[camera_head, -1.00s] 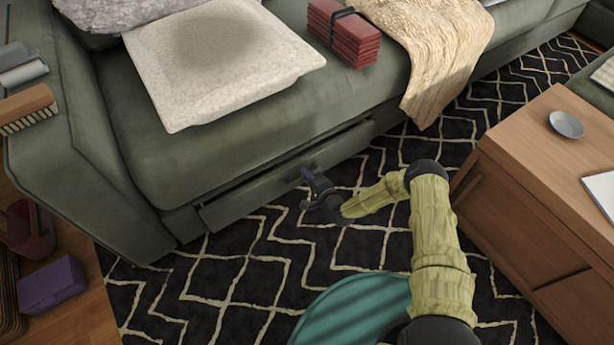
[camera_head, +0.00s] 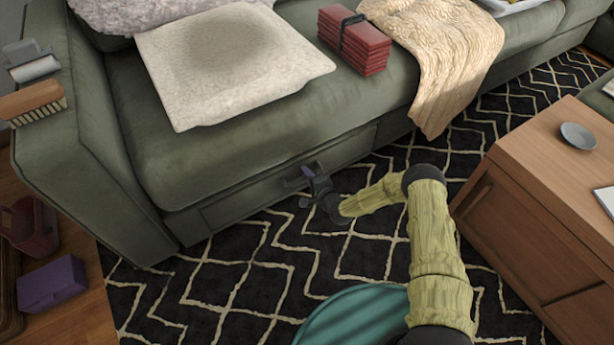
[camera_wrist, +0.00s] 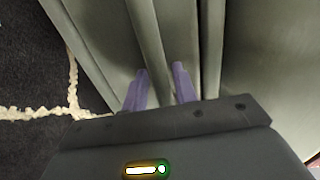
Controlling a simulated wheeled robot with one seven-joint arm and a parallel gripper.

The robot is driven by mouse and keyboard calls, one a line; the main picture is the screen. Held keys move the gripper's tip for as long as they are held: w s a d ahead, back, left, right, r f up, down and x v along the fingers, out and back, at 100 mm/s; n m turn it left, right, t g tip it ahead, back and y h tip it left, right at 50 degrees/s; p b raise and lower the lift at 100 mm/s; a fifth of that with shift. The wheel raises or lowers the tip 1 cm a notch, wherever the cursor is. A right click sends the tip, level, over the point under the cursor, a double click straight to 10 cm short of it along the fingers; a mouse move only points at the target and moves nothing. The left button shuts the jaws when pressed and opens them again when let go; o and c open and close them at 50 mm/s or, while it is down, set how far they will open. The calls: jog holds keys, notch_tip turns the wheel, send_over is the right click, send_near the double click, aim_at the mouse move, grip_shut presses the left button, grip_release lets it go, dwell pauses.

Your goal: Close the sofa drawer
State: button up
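The sofa drawer (camera_head: 240,203) is a long green front panel low in the base of the green sofa (camera_head: 165,150). In the head view its face looks about level with the sofa base around it. My gripper (camera_head: 308,172) is at the drawer front, near its upper edge. In the wrist view the two purple fingers (camera_wrist: 160,86) stand a little apart against green upholstered panels.
A wooden coffee table (camera_head: 535,200) stands to the right. A patterned black rug (camera_head: 240,270) covers the floor before the sofa. A purple box (camera_head: 50,284) lies at lower left. A cushion (camera_head: 235,65), red books (camera_head: 354,42) and a cream blanket (camera_head: 440,50) are on the seat.

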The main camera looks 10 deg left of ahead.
jog(key=shift+a+r, duration=0.15)
jog(key=shift+r, duration=0.15)
jog(key=p+v, duration=0.7)
jog(key=v, duration=1)
jog(key=shift+s+d+f+p, duration=0.2)
jog(key=shift+d+f+p, duration=0.1)
